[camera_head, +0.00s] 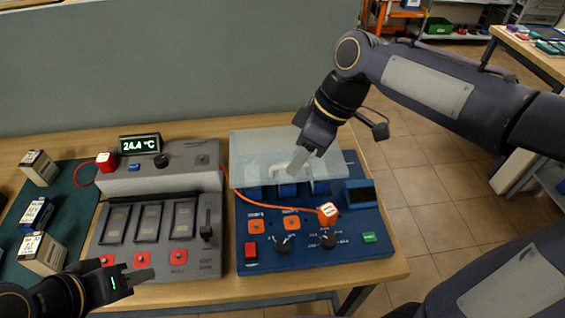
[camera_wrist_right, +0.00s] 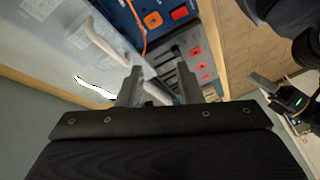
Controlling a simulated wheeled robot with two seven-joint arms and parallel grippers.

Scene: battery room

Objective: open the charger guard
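The charger (camera_head: 315,253) is a blue panel unit at the right of the bench. Its clear guard (camera_head: 255,148) covers the bays at its back, with blue batteries (camera_head: 288,189) showing below the guard's front edge. A pale handle on the guard (camera_head: 296,161) is partly hidden by my right gripper (camera_head: 308,155). My left gripper (camera_head: 122,277) is low at the bench's front left, apparently open and empty.
A grey charger (camera_head: 205,262) with three covered slots stands left of the blue one. A temperature display (camera_head: 140,143) sits behind it. Several batteries (camera_head: 36,215) stand on a green mat (camera_head: 70,205). An orange cable (camera_head: 245,198) runs to a plug (camera_head: 327,212). A grey partition (camera_head: 170,70) rises behind.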

